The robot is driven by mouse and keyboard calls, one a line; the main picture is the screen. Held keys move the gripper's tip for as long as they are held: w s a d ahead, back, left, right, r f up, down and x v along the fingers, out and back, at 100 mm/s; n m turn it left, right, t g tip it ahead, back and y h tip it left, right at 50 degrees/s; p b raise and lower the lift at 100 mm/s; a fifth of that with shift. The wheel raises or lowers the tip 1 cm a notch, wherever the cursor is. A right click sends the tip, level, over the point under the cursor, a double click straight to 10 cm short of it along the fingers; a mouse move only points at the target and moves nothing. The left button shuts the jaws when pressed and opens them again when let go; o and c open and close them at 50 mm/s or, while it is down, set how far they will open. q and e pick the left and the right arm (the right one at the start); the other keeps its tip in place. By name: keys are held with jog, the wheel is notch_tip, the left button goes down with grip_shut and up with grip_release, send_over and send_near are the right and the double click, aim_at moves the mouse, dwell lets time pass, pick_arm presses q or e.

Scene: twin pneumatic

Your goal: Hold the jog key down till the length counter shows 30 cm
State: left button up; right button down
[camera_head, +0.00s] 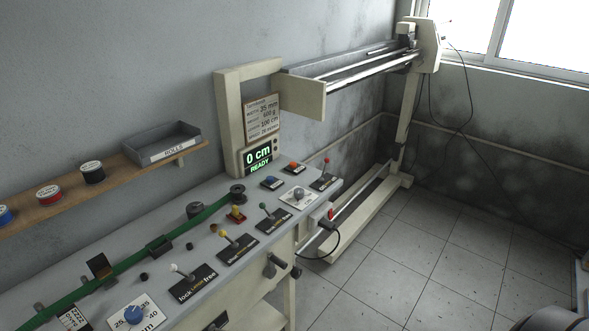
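The length counter (258,158) is a lit display on the cream post at the back of the bench. It reads "0 cm" with "READY" below. In front of it are a blue key (272,182) and an orange-red key (293,167), each on a dark plate. Their labels are too small to read, so I cannot tell which is the jog key. Nothing touches either key. Neither of my grippers shows in this view.
The bench top (218,223) carries several levers, a blue dial (133,314) and a green strap (125,263) along its back. A shelf (122,178) with spools and a grey tray (163,144) is on the wall. The tiled floor (440,255) at right is mostly clear.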

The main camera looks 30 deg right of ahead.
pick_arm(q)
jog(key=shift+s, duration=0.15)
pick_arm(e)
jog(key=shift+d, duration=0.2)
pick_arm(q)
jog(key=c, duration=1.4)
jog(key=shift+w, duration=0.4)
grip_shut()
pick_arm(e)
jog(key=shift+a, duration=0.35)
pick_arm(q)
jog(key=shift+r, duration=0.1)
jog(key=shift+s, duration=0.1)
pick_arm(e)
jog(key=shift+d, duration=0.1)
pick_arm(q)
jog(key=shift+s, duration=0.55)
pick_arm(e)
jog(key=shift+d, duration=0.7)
